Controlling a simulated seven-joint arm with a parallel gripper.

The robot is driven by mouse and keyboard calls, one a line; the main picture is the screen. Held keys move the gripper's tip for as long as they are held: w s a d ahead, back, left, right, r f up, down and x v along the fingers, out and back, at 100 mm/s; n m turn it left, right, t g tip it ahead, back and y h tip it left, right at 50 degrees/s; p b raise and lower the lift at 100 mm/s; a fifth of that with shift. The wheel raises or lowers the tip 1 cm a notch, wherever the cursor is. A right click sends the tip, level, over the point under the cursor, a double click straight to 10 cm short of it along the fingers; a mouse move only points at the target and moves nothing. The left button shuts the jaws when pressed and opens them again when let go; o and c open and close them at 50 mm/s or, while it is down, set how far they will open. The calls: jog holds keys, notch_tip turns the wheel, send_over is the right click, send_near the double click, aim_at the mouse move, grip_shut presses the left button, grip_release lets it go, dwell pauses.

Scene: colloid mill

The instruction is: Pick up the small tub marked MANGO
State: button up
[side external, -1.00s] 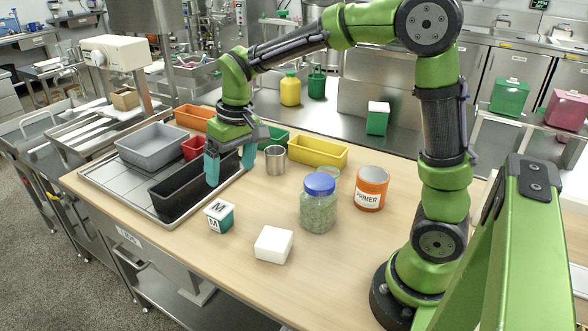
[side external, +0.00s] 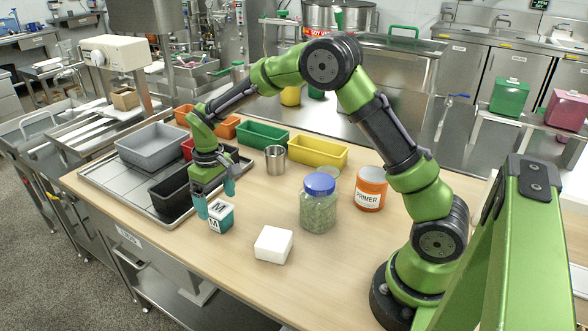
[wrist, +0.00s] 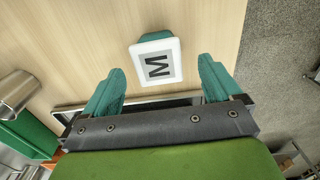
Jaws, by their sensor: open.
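A small teal tub with a white lid (side external: 221,213) stands upright on the wooden worktop. Its lid and side each show a single letter M; the word MANGO is not readable. My gripper (side external: 215,203) is open and pointing down, its teal fingers just above and behind the tub. In the wrist view, the lid (wrist: 157,62) lies between and slightly beyond the fingertips of my gripper (wrist: 161,72), apart from both fingers. No other tub marked M is in view.
A white block (side external: 273,245) stands right of the tub. Further right are a blue-lidded jar (side external: 318,208) and an orange PRIMER can (side external: 370,190). A metal cup (side external: 275,160) and coloured bins stand behind. A black bin (side external: 172,196) is close on the left.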

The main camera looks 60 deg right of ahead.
aim_at(221, 217)
jog(key=shift+d+f, duration=0.1)
jog(key=shift+f, duration=3.1)
